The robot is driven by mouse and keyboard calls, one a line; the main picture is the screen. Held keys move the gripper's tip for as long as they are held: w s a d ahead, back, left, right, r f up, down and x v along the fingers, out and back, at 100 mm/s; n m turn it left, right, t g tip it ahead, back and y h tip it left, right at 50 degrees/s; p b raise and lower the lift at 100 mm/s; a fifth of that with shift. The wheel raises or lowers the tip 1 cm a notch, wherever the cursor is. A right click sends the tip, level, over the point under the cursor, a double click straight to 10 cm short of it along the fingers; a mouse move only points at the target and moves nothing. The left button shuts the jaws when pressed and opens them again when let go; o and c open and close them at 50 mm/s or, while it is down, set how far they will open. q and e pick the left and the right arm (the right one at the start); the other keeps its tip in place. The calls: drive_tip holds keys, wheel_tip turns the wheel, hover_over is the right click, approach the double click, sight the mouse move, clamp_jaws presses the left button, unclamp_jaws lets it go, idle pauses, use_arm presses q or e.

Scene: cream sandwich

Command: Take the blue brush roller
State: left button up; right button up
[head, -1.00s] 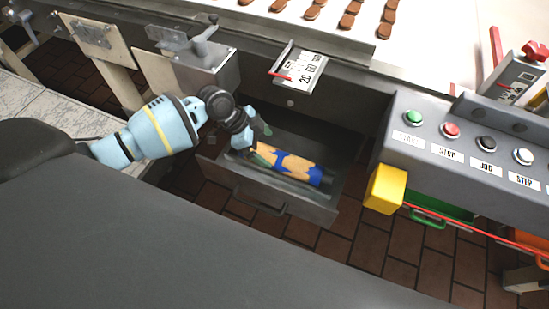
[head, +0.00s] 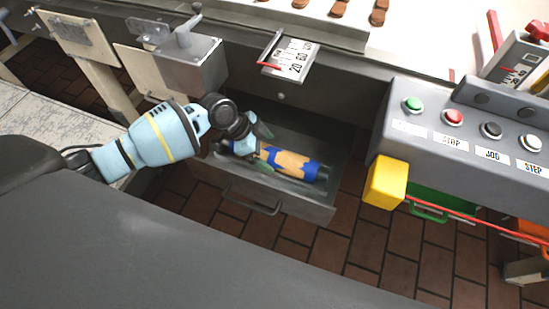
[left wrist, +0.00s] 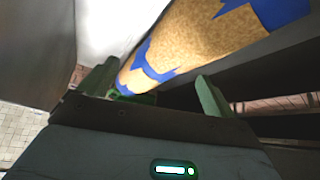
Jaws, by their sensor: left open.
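The brush roller (head: 290,163), tan with blue patches and a blue end band, lies in the open grey drawer (head: 305,208) below the machine. My left gripper (head: 248,139) is down in the drawer at the roller's left end, fingers open. In the left wrist view the roller (left wrist: 205,40) runs diagonally upward, its near end close to the two green fingers (left wrist: 158,88). I cannot tell whether the fingers touch it. The roller's left end is partly hidden by the gripper in the head view. My right gripper is not in view.
The drawer walls stand close around the gripper and roller. A control panel (head: 470,118) with coloured buttons and a yellow block (head: 386,183) are to the right. A lever box (head: 180,62) is at upper left. Brick-coloured floor lies below the drawer.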

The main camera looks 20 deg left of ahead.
use_arm(q)
drive_tip(key=shift+b+x, duration=0.4)
drive_tip(key=shift+x, duration=0.5)
drive_tip(key=shift+d+f, duration=0.1)
drive_tip(key=shift+f, duration=0.25)
drive_tip(key=shift+w, duration=0.1)
drive_tip(key=shift+r, duration=0.1)
drive_tip(key=c, duration=1.6)
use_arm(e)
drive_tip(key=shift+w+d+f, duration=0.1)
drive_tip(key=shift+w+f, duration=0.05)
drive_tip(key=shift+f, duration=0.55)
